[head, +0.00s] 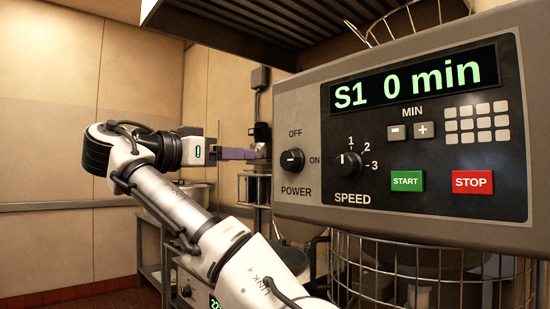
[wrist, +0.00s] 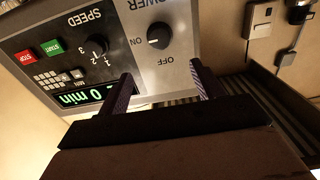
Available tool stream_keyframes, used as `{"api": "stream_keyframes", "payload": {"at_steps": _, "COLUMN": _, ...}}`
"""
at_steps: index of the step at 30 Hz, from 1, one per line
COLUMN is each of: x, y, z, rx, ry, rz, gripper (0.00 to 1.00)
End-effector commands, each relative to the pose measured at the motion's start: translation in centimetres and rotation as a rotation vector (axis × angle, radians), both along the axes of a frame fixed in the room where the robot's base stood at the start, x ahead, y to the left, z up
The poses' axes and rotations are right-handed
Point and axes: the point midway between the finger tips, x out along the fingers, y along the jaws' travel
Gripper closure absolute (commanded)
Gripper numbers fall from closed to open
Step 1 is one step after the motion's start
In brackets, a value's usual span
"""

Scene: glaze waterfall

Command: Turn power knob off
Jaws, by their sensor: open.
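The power knob (head: 292,160) is a small black round knob on the grey left part of the control panel, with OFF above it and ON to its right. It also shows upside down in the wrist view (wrist: 157,37), where its white mark lies towards ON. My gripper (head: 252,153) is left of the panel in the head view, its purple fingers apart and empty. In the wrist view my gripper (wrist: 161,69) has one finger on each side of the OFF label, with the knob beyond and between the fingertips. The fingers do not appear to touch the knob.
The speed knob (head: 348,164) is close to the right of the power knob. The lit display (head: 415,82) reads "S1 0 min". START (head: 407,181) and STOP (head: 472,182) buttons sit below it. A wire guard (head: 400,285) hangs under the panel.

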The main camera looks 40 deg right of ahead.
Motion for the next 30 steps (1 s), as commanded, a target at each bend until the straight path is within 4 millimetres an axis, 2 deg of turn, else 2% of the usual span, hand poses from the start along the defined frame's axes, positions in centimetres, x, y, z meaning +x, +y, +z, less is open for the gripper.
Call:
{"api": "stream_keyframes", "payload": {"at_steps": 19, "x": 0.5, "y": -5.5, "z": 0.6, "rx": 0.003, "ry": 0.004, "rz": 0.002, "gripper": 0.33}}
{"api": "stream_keyframes", "payload": {"at_steps": 24, "x": 0.7, "y": -9.1, "z": 0.4, "rx": 0.001, "ry": 0.004, "rz": -0.002, "gripper": 0.33}}
{"api": "stream_keyframes", "payload": {"at_steps": 30, "x": 1.0, "y": -12.2, "z": 0.3, "rx": 0.0, "ry": 0.004, "rz": 0.001, "gripper": 0.33}}
